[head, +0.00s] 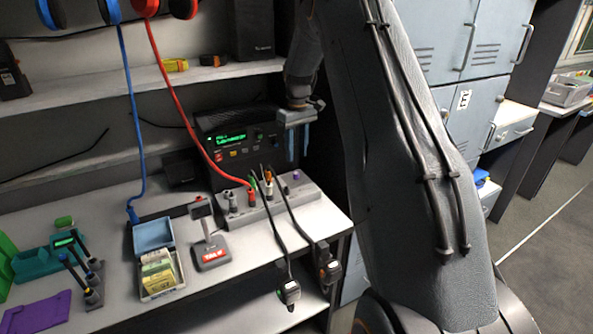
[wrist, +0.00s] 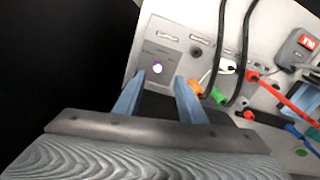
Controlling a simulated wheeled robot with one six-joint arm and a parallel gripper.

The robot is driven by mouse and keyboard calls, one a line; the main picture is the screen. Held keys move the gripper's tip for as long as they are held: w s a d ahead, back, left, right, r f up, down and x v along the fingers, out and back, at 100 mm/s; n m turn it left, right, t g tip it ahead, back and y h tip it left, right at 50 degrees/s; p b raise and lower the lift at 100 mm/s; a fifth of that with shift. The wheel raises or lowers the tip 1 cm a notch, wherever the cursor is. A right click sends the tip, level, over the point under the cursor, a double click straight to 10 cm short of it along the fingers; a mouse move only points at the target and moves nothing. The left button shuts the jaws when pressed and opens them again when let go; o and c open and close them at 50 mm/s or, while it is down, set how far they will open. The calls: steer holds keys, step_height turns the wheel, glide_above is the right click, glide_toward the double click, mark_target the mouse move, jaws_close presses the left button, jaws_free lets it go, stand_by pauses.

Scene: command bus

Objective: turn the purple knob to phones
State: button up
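The purple knob (head: 296,174) is a small round knob at the right end of the grey jack panel (head: 310,194) on the desk. In the wrist view the knob (wrist: 157,68) shows as a small pale, glossy disc with a purple tint on a grey plate; its label and pointer are too small to read. My gripper (head: 298,158) has two blue fingers pointing down, just above the knob in the head view. In the wrist view my gripper (wrist: 159,84) is open and empty. Its fingertips lie either side of the knob's line, apart from it.
Cables with orange, green, white and red plugs (wrist: 197,87) fill the panel beside the knob. A black radio (head: 235,140) with a green display stands behind. Handsets hang at the desk's front edge, near the handset (head: 288,290). A red-labelled switch stand (head: 211,252) is to the left.

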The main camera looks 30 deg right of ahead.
mark_target(296, 173)
steer(key=shift+w+d+f, duration=0.15)
steer(key=shift+d+f, duration=0.1)
steer(key=shift+f, duration=0.3)
steer(key=shift+a+f+p, duration=0.1)
steer(key=shift+f+p, duration=1.2)
steer(key=shift+f, duration=2.1)
jaws_close()
